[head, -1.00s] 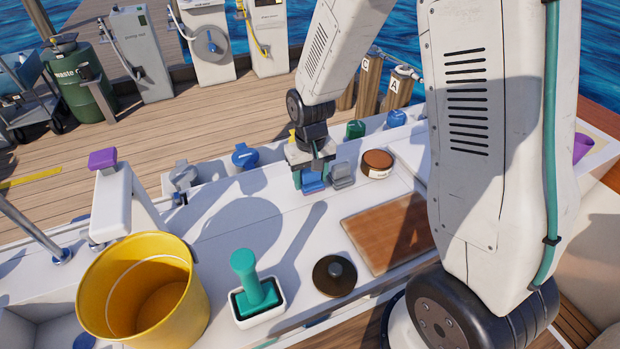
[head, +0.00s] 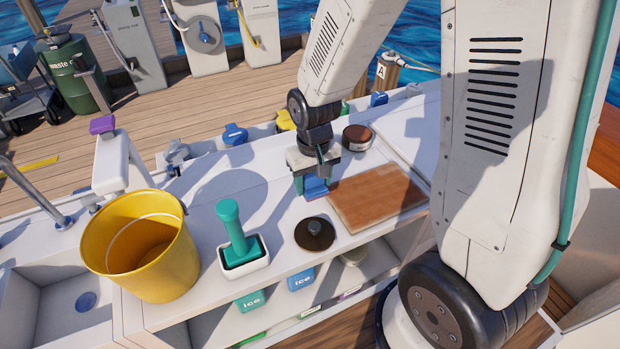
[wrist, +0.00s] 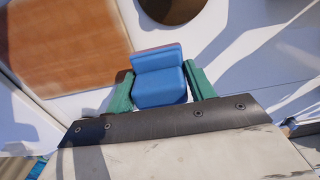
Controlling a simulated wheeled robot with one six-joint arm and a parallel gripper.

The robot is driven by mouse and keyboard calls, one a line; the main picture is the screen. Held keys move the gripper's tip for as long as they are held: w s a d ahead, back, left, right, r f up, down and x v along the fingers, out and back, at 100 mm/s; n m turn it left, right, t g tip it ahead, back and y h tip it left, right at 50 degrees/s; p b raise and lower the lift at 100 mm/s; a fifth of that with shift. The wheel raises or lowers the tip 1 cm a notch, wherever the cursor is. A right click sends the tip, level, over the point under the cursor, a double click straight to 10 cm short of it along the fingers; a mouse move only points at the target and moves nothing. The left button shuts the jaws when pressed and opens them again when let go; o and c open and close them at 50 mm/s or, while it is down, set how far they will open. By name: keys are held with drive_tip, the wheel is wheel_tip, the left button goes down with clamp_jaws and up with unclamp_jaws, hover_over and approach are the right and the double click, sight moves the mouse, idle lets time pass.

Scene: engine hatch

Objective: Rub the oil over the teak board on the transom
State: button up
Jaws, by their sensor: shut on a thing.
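My gripper (head: 315,185) has green fingers and is shut on a blue block-shaped applicator (head: 317,188). In the wrist view the blue applicator (wrist: 160,80) sits between both fingers, with a thin reddish edge on its far side. The brown teak board (head: 385,203) lies flat on the white counter, just right of my gripper; it also shows at upper left in the wrist view (wrist: 60,45). I cannot tell whether the applicator touches the counter. An open round tin with brown contents (head: 357,132) stands behind the board. A dark round lid with a knob (head: 315,234) lies in front.
A yellow bucket (head: 140,245) and a teal-handled tool in a white holder (head: 240,245) stand on the left. Blue (head: 234,134) and yellow (head: 286,120) caps line the far edge.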

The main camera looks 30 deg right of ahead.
drive_tip(key=shift+d, duration=0.1)
drive_tip(key=o, duration=0.5)
drive_tip(key=shift+c, duration=1.4)
drive_tip(key=shift+d, duration=0.1)
